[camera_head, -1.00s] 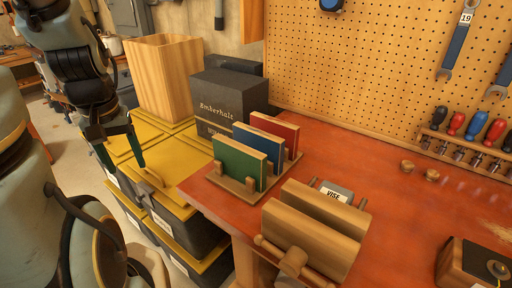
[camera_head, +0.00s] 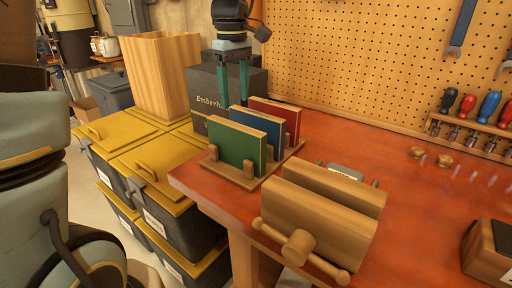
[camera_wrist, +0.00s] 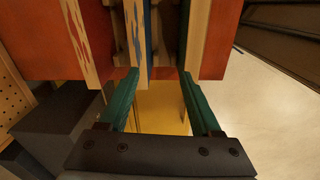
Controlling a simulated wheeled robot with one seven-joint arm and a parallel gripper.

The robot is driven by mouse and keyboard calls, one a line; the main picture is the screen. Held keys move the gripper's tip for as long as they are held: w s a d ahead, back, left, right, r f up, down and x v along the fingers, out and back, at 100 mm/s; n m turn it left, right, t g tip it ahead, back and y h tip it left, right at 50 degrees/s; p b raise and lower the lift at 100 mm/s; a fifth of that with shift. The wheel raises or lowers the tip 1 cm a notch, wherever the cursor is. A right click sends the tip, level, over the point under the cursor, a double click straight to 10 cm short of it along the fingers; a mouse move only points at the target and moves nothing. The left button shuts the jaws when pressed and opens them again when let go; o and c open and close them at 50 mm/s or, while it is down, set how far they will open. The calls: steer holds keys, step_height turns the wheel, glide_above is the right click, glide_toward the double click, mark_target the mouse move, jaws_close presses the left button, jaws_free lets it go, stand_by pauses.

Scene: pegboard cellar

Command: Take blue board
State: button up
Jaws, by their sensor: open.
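The blue board (camera_head: 258,138) stands upright in a wooden rack (camera_head: 228,178), between the green board (camera_head: 236,148) in front and the red board (camera_head: 279,116) behind. My gripper (camera_head: 232,102) is open and empty, pointing down beyond the far left end of the blue board. In the wrist view, the blue board's wooden edge (camera_wrist: 138,45) comes in between the two green fingertips of my gripper (camera_wrist: 158,76), closer to the left one. The right fingertip is close to the green board's edge (camera_wrist: 194,45). I cannot tell whether either finger touches a board.
A wooden vise (camera_head: 318,215) sits right of the rack on the red bench. A dark box (camera_head: 205,92) and a tall wooden bin (camera_head: 160,75) stand behind my gripper. Yellow-lidded crates (camera_head: 155,165) fill the left side. The pegboard (camera_head: 350,60) rises behind the bench.

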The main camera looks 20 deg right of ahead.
mark_target(256, 113)
steer(key=shift+n, duration=0.5)
steer(key=d, duration=0.1)
steer(key=s+d, duration=0.1)
steer(key=d, duration=0.2)
steer(key=shift+s+d+r+b, duration=0.1)
steer(key=shift+s+r+b, duration=0.2)
steer(key=shift+s+b, duration=0.1)
steer(key=shift+s+d+f, duration=0.1)
steer(key=shift+d+f, duration=0.05)
steer(key=shift+d, duration=0.05)
step_height(256, 113, down, 10)
steer(key=shift+f+p, duration=0.1)
steer(key=shift+p, duration=1.15)
jaws_close()
